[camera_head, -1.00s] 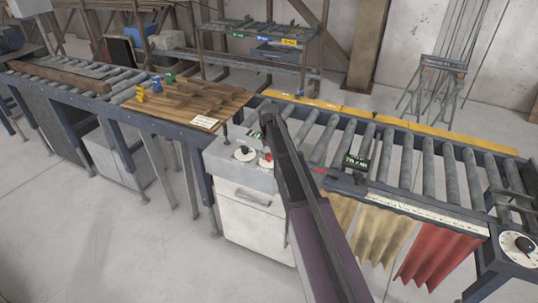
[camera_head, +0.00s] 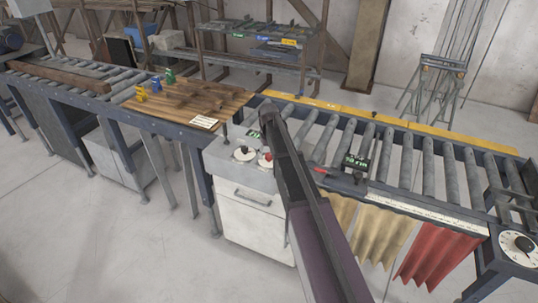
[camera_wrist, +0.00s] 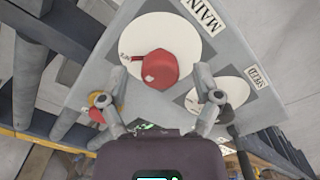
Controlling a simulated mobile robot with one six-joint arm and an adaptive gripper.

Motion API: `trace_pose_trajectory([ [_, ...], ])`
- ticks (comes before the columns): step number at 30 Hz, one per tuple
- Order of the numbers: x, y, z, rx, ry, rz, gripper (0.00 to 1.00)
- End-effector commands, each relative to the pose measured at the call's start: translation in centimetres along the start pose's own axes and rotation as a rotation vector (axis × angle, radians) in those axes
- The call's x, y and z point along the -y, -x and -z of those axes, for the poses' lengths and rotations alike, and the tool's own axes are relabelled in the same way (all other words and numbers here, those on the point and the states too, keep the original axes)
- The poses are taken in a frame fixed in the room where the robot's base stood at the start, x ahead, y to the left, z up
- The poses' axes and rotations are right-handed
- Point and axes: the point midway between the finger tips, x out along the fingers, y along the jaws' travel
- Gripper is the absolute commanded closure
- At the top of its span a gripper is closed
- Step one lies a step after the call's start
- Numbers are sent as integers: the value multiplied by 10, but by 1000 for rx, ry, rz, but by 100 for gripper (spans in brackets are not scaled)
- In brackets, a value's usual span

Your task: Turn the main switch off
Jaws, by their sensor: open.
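The main switch is a red knob (camera_wrist: 161,69) on a white round plate (camera_wrist: 178,38), beside a label reading "MAIN". In the wrist view a narrow part of the knob points left. My gripper (camera_wrist: 162,86) is open, its fingers on either side of the knob's near part. I cannot tell whether they touch it. In the head view the red knob (camera_head: 265,160) shows on top of the grey cabinet (camera_head: 247,210), partly hidden by my arm.
A dark knob (camera_wrist: 235,91) labelled "SPEED" sits close to my right finger. A small red button on yellow (camera_wrist: 99,105) is at the left. A roller conveyor (camera_head: 425,170) with a digital readout (camera_head: 355,162) and a wooden board (camera_head: 185,105) flank the cabinet.

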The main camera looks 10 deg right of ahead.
Motion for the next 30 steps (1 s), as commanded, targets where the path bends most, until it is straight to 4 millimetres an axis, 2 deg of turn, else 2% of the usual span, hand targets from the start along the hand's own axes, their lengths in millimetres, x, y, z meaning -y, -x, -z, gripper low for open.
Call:
trace_pose_trajectory([
  [8,0,0,0,0,105,0,18],
  [30,0,0,0,-1,583,0,18],
])
